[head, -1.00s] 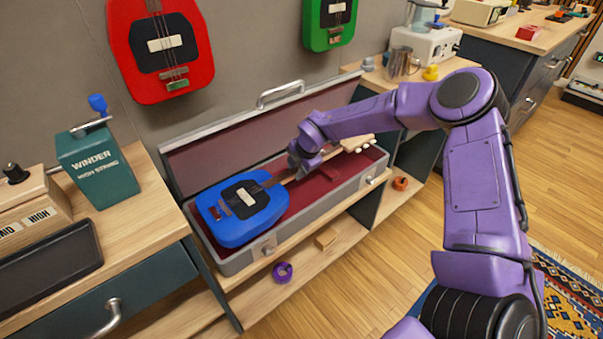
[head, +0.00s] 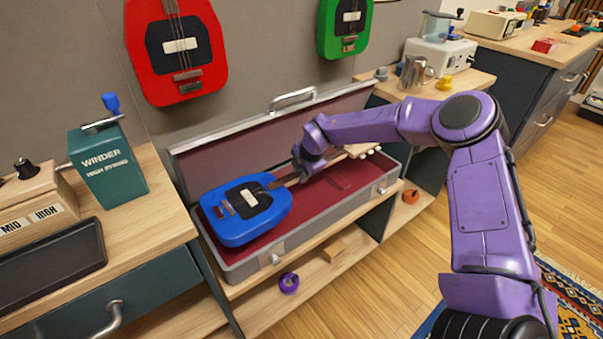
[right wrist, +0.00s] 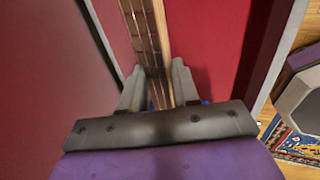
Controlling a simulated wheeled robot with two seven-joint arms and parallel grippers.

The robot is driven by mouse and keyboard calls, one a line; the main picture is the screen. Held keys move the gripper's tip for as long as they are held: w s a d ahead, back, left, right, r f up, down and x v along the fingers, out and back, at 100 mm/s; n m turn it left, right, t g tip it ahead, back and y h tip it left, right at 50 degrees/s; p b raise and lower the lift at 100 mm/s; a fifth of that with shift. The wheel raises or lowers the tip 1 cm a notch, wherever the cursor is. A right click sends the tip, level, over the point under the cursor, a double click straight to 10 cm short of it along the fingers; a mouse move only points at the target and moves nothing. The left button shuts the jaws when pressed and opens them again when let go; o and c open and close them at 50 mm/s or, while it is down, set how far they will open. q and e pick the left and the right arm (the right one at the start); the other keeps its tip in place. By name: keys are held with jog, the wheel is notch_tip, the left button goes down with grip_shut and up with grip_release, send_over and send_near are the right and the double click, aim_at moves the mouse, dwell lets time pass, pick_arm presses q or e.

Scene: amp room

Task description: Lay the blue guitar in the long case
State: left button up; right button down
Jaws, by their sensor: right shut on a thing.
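The blue guitar (head: 236,222) is over the open long case (head: 226,272), its body at the left end and its headstock (head: 362,150) toward the right end. My right gripper (head: 302,174) is shut on the guitar's neck. In the right wrist view the neck (right wrist: 147,38) runs between the two fingers (right wrist: 158,88), with the red lining beyond. The body appears within the case's outline, low near the rim. Whether it touches the case floor I cannot tell. The case lid (head: 232,148) stands open against the wall. My left gripper is not in view.
A red guitar (head: 207,75) and a green guitar (head: 332,42) hang on the wall above. A teal winder box (head: 108,172) stands on the left counter. A metal jug (head: 412,74) and a yellow duck (head: 444,83) are on the right shelf. A purple ring (head: 289,283) lies below.

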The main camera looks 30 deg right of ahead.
jog(key=shift+w+r, duration=0.1)
jog(key=shift+r, duration=0.05)
jog(key=shift+d, duration=0.15)
jog(key=shift+d, duration=0.35)
jog(key=shift+b, duration=0.3)
dwell(0.6)
jog(key=shift+f+b, duration=2.45)
jog(key=shift+f, duration=0.5)
